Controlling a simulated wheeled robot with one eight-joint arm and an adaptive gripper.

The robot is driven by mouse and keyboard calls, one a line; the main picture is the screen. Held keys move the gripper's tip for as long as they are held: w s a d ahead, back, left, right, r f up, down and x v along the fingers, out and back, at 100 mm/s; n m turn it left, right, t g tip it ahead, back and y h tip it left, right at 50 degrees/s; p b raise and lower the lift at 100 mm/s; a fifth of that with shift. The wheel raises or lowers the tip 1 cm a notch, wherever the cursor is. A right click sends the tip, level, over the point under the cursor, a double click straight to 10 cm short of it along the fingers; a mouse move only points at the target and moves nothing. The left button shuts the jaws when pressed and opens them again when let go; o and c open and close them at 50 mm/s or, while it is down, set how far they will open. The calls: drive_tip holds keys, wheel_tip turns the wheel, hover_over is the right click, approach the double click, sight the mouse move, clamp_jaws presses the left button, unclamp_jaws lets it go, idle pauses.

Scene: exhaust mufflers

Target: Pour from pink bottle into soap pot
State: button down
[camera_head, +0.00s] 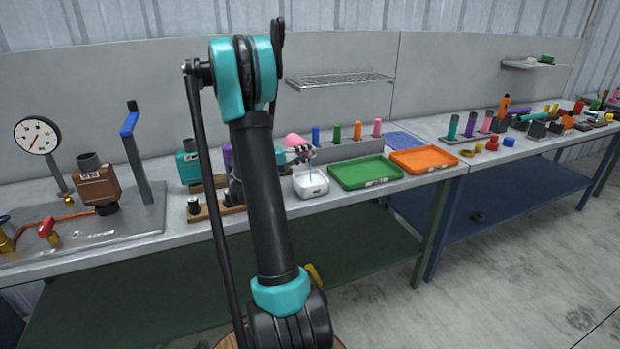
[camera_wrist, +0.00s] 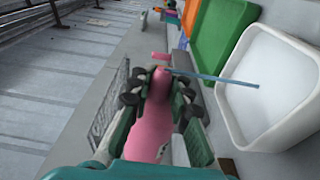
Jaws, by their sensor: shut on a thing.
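The pink bottle (camera_wrist: 149,126) is held between the fingers of my gripper (camera_wrist: 158,97), which is shut on it. In the head view the bottle (camera_head: 296,140) lies tipped over, above and slightly left of the white soap pot (camera_head: 311,189). The pot (camera_wrist: 235,129) is open at the top, to the right of the bottle in the wrist view. A thin blue stream (camera_wrist: 213,78) runs from the bottle's mouth into the pot. The pot's inside looks pale. My arm hides part of the bench left of the pot.
A green tray (camera_head: 335,184) and an orange tray (camera_head: 452,158) stand right of the pot. Blue, green, orange and pink bottles (camera_head: 377,128) stand in a row behind. A gauge (camera_head: 37,135) and brown block (camera_head: 99,186) are at the left.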

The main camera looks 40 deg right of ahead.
idle(0.4)
drive_tip(key=shift+r+m, duration=0.1)
drive_tip(key=shift+m, duration=0.5)
idle(0.5)
drive_tip(key=shift+r+m, duration=0.1)
drive_tip(key=shift+m, duration=0.5)
idle(0.5)
drive_tip(key=shift+r+m, duration=0.1)
drive_tip(key=shift+m, duration=0.5)
